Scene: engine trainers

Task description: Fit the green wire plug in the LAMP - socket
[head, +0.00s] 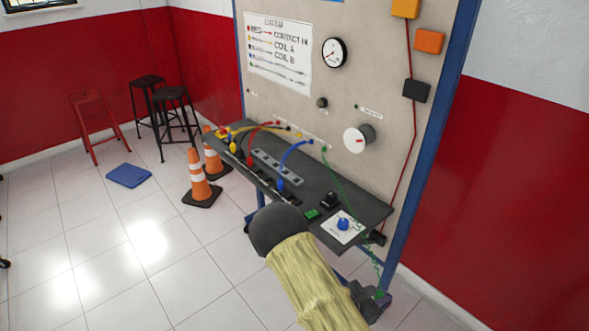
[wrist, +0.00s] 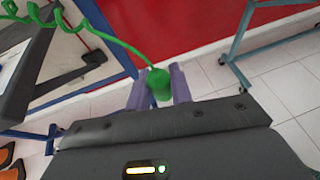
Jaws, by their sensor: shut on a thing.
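My gripper (wrist: 157,92) is shut on the green wire plug (wrist: 160,82), which sits between the purple fingers in the wrist view. The coiled green wire (wrist: 92,32) runs from the plug up to the left. In the head view my gripper (head: 379,296) is low at the right, below the shelf's right end, with a bit of green at its tip. The green wire (head: 338,180) comes down from the trainer panel (head: 385,60) past the shelf's edge. The panel carries small sockets and labels. I cannot read which one is LAMP -.
The dark shelf (head: 375,207) juts from the panel and holds a grey strip (head: 278,166) and a blue knob (head: 343,224). Red, yellow and blue wires (head: 297,148) cross its left part. Orange cones (head: 198,178) and stools (head: 172,108) stand left. A blue post (head: 436,110) borders the panel.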

